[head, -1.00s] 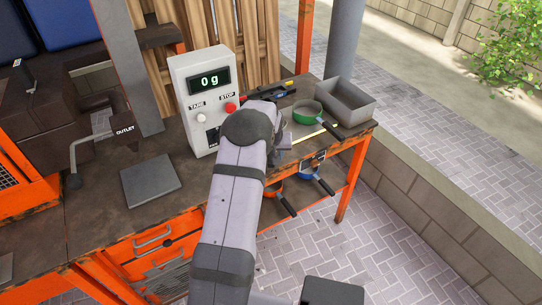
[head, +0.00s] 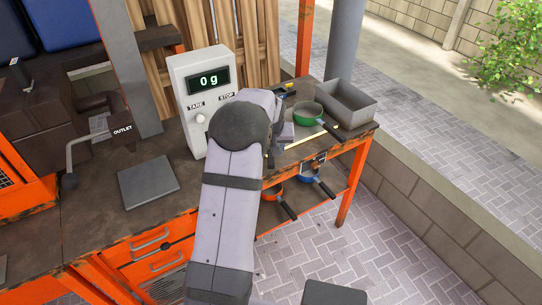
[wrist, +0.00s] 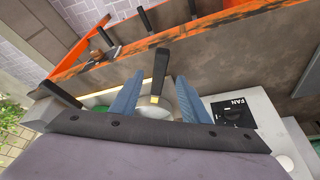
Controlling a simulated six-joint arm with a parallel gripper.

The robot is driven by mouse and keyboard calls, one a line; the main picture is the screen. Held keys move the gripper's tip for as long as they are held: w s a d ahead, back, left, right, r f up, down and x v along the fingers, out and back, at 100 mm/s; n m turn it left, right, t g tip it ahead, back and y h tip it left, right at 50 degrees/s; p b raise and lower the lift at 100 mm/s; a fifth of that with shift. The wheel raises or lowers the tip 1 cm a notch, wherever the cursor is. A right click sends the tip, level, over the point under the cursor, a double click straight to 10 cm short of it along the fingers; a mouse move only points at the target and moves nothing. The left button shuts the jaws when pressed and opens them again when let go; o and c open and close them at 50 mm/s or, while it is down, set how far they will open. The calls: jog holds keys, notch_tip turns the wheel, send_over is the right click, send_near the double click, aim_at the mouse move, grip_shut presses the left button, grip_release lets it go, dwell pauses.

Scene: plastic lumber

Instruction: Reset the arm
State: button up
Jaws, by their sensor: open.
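My gripper (wrist: 157,88) is open in the wrist view, its two blue fingers apart. A black handle with a yellowish tip, on a pale round pan (wrist: 160,112), shows between and beyond the fingers. I cannot tell whether they touch it. In the head view my arm covers most of the gripper, which is over the right part of the bench, near the scale box. A green pan (head: 307,113) with a black handle sits to its right on the bench.
The white control box (head: 205,85) reads 0 g, and my arm hides its STOP button. A grey tray (head: 346,104) stands at the bench's right end. An orange pan (head: 273,193) and a blue pan (head: 308,170) are below bench height. A flat dark plate (head: 148,181) lies left.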

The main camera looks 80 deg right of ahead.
jog(key=shift+a+r, duration=0.2)
jog(key=shift+r, duration=0.3)
jog(key=shift+a+f+m, duration=0.1)
jog(key=shift+a+m, duration=0.1)
jog(key=shift+m, duration=0.2)
jog(key=a+f+g+y, duration=0.1)
jog(key=a+f+y, duration=0.25)
jog(key=a, duration=0.75)
jog(key=a+f+y, duration=0.2)
jog(key=a+f, duration=0.3)
jog(key=a, duration=0.6)
jog(key=w+a+r+n, duration=0.3)
jog(key=w+a+n, duration=0.2)
jog(key=a, duration=0.6)
jog(key=w+a+r+n, duration=0.3)
jog(key=w+a+n, duration=0.2)
jog(key=a, duration=0.7)
jog(key=w+a+r+n+h, duration=0.1)
jog(key=w+a+n, duration=0.4)
jog(key=a, duration=0.7)
jog(key=shift+w+a+r+n, duration=0.15)
jog(key=shift+w+r+n, duration=0.2)
jog(key=shift+r, duration=0.55)
jog(key=shift+o, duration=0.6)
jog(key=shift+s, duration=0.1)
